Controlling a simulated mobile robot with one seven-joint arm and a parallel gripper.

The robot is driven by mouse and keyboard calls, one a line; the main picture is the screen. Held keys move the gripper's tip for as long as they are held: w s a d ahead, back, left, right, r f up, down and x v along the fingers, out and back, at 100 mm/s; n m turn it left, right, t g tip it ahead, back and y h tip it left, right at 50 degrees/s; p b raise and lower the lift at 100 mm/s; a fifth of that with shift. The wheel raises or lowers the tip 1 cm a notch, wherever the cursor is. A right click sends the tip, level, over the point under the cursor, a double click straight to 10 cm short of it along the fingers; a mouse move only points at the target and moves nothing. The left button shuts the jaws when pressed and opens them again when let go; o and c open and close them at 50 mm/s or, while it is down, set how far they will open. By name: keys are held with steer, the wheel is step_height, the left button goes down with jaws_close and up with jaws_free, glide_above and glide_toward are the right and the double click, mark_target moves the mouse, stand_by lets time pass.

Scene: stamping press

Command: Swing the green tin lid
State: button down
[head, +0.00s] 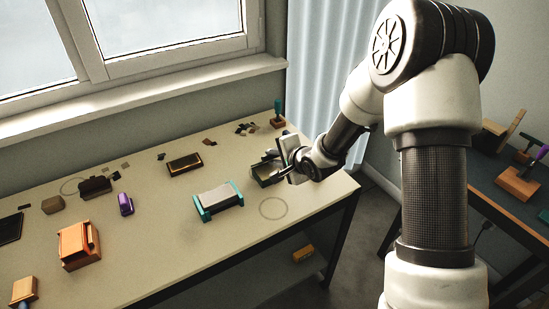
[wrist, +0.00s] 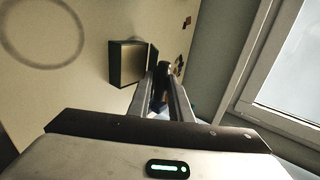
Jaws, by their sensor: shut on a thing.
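The small dark, olive-toned tin (head: 264,175) sits near the right end of the bench, its open inside showing. In the wrist view the tin (wrist: 127,62) is open, with its dark lid (wrist: 153,57) standing up at its right side. My gripper (head: 282,169) is right beside the tin. In the wrist view my gripper (wrist: 160,84) is shut on a dark, rounded piece by the lid, which looks like part of it. The fingers hide much of this piece, and the hinge cannot be made out.
A teal-ended grey block (head: 217,200) stands left of the tin, with a dark framed tray (head: 185,163) behind it. A thin ring (head: 273,208) marks clear bench in front. An orange block (head: 78,245) and purple item (head: 125,204) are farther left. The window wall (head: 190,99) bounds the back.

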steer(key=c, duration=2.5)
jaws_free()
steer(key=shift+w+a+r+p, duration=0.3)
steer(key=shift+w+r+p, duration=0.05)
steer(key=shift+w+r, duration=0.15)
steer(key=shift+w+a+r+p, duration=0.25)
steer(key=shift+w+r+p, duration=0.05)
steer(key=shift+w+r, duration=0.15)
steer(key=shift+f, duration=0.1)
steer(key=shift+o, duration=0.3)
steer(key=shift+w+a+r, duration=0.25)
steer(key=shift+w+a, duration=0.25)
steer(key=shift+w, duration=0.15)
steer(key=shift+w+a, duration=0.25)
steer(key=o, duration=0.9)
steer(key=shift+f, duration=0.2)
steer(key=shift+o, duration=0.9)
steer(key=shift+r, duration=0.1)
